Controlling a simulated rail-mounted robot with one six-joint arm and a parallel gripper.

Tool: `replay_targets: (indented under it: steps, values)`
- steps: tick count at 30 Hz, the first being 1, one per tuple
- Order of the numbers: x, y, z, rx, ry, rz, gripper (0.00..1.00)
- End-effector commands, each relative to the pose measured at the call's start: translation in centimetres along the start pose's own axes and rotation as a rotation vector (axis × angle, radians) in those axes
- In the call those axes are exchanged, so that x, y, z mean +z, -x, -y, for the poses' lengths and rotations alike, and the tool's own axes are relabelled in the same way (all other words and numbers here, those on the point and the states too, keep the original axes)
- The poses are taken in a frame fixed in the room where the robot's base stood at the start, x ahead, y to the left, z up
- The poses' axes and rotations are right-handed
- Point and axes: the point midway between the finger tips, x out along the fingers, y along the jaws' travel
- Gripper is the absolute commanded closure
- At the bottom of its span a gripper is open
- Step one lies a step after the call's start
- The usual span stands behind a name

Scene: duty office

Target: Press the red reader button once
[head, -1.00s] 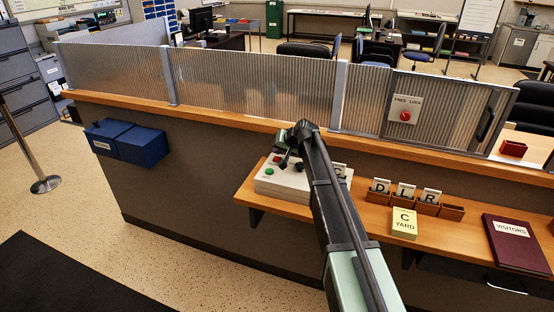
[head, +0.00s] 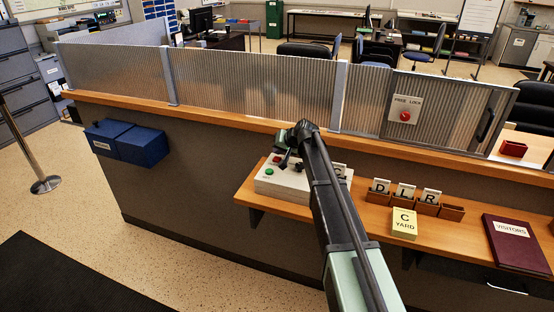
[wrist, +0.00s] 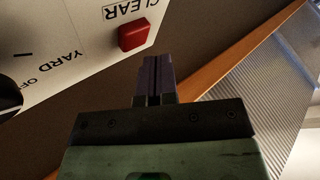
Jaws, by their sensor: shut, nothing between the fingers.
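The pale reader box (head: 275,183) sits on the wooden shelf, with a green button (head: 269,171) at its front left. The red button (head: 277,159) shows at its back, partly behind my gripper (head: 285,164). In the wrist view the red square button (wrist: 133,34) stands under the word CLEAR on the pale panel. The dark fingers of my gripper (wrist: 155,62) are shut and empty. Their tips appear just below and right of the button, with a small gap in the picture. Depth is hard to judge, but I see no clear contact.
A dark knob (wrist: 8,95) marked YARD and OFF is on the same panel. A ribbed screen (head: 250,85) rises behind the shelf. A lock plate (head: 404,108) with another red button is on it. Letter tiles (head: 404,192), a yellow YARD block (head: 404,223) and a visitors book (head: 515,243) lie right.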

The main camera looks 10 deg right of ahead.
Motion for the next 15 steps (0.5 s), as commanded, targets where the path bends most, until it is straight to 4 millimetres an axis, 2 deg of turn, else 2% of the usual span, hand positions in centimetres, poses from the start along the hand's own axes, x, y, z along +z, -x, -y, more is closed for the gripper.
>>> replay_targets:
  steps: [15]
  values:
    - [0.39,-0.53,-0.39,0.000,0.000,0.000,1.00]
